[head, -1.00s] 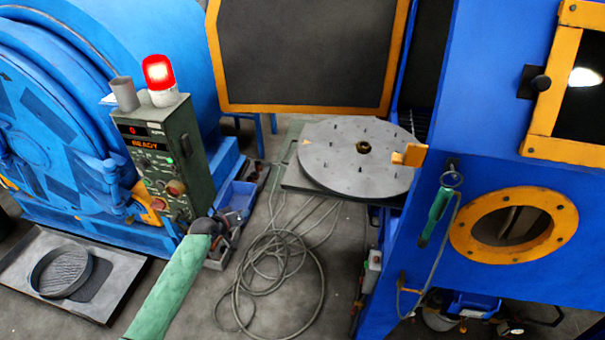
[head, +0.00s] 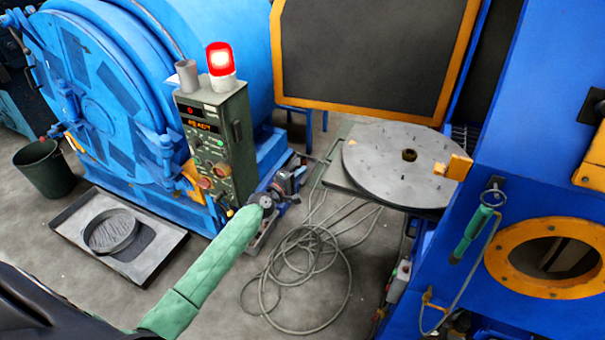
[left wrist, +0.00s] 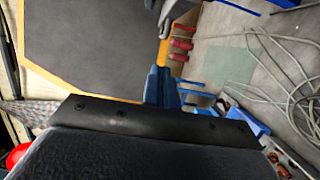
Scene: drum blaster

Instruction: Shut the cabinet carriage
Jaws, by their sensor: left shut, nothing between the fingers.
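The cabinet carriage, a round grey turntable (head: 385,178) with a central hub and an orange block at its right rim, stands out in front of the blue cabinet (head: 520,130) on a dark base. A large black door panel (head: 370,55) with an orange frame stands behind it. My left gripper (head: 264,200), at the end of a green-sleeved arm, is shut and empty, left of the turntable and apart from it. It is small in the head view. The left wrist view shows the black panel (left wrist: 90,40) at upper left. My right gripper is out of view.
A green control box (head: 215,150) with a red lamp (head: 221,60) stands before the blue drum machine (head: 110,100). Coiled cable (head: 300,275) lies on the floor below the turntable. A shallow tray (head: 170,255) and a bucket (head: 45,170) are at left. A green-handled tool (head: 470,230) hangs on the cabinet.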

